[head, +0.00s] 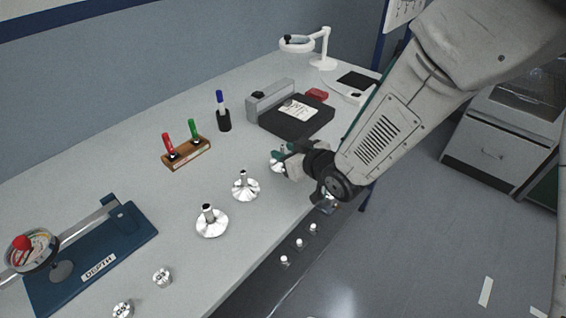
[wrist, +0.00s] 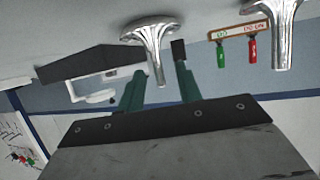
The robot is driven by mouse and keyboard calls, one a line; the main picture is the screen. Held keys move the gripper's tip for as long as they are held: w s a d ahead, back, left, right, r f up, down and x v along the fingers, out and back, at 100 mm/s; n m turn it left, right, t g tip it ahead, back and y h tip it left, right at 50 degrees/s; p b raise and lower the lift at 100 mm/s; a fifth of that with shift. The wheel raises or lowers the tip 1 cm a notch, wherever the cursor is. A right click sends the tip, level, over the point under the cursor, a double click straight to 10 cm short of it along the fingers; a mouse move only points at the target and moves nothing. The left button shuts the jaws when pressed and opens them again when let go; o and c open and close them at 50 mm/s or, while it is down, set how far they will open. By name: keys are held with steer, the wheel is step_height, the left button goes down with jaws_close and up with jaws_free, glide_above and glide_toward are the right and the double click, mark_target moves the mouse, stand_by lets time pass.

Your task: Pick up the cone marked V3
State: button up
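Three shiny silver cones with flared bases and narrow stems stand in a row on the grey bench: a near cone (head: 211,224), a middle cone (head: 245,187) and a far cone (head: 277,161). I cannot read a V3 mark on any of them. My gripper (head: 286,153) is at the far cone and partly hides it. In the wrist view the green fingers of my gripper (wrist: 160,82) are apart, with the stem of one cone (wrist: 155,42) between their tips and gaps visible on both sides. Another cone (wrist: 281,30) shows to the right there.
A blue depth gauge (head: 97,262) and small hex parts (head: 162,277) are at the near left.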

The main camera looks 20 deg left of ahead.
steer(key=shift+x, duration=1.05)
jaws_close()
